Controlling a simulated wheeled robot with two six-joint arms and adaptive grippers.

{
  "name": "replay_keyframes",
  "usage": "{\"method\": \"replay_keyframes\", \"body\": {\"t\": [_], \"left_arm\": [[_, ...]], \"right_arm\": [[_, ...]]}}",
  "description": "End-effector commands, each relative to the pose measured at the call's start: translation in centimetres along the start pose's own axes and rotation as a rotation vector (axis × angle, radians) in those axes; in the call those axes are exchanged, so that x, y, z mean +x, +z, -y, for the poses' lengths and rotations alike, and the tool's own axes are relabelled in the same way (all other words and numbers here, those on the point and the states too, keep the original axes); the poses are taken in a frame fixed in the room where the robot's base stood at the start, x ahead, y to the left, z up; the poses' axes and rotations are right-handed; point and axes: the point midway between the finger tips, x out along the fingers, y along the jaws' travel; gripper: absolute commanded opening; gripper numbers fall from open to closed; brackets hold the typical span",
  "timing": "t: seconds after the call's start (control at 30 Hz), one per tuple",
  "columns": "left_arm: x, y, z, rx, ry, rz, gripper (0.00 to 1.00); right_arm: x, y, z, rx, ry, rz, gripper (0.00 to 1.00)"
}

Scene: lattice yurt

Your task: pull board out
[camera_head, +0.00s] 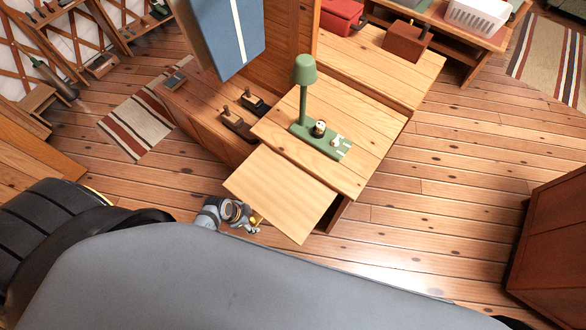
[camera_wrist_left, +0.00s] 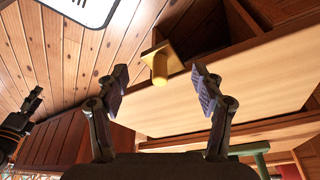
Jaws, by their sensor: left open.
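The pale wooden board (camera_head: 285,190) sticks out from the front of the wooden cabinet, below its top. In the left wrist view the board (camera_wrist_left: 270,85) shows as a broad pale face, with a yellow knob (camera_wrist_left: 160,66) on a square plate near its edge. My left gripper (camera_head: 252,224) is at the board's near left edge in the head view. In the left wrist view this gripper (camera_wrist_left: 162,84) is open, with the knob beyond and between its fingertips; I see no contact. A dark arm end with a yellow ring (camera_wrist_left: 18,125), seemingly my right gripper, shows at the left there.
A brown cabinet (camera_head: 550,250) stands at right; floor between is clear.

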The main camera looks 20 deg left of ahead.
Motion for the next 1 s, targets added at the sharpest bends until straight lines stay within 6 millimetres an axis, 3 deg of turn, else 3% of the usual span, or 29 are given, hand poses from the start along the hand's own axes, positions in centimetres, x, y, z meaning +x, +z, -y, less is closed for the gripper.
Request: {"method": "replay_keyframes", "body": {"t": [0.7, 1.0], "left_arm": [[-6.0, -1.8, 0.0, 0.001, 0.000, 0.001, 0.68], [-6.7, -2.0, 0.0, 0.000, 0.000, 0.000, 0.68]], "right_arm": [[0.0, 0.0, 0.0, 0.000, 0.000, 0.000, 0.73], [0.0, 0.0, 0.0, 0.000, 0.000, 0.000, 0.73]]}}
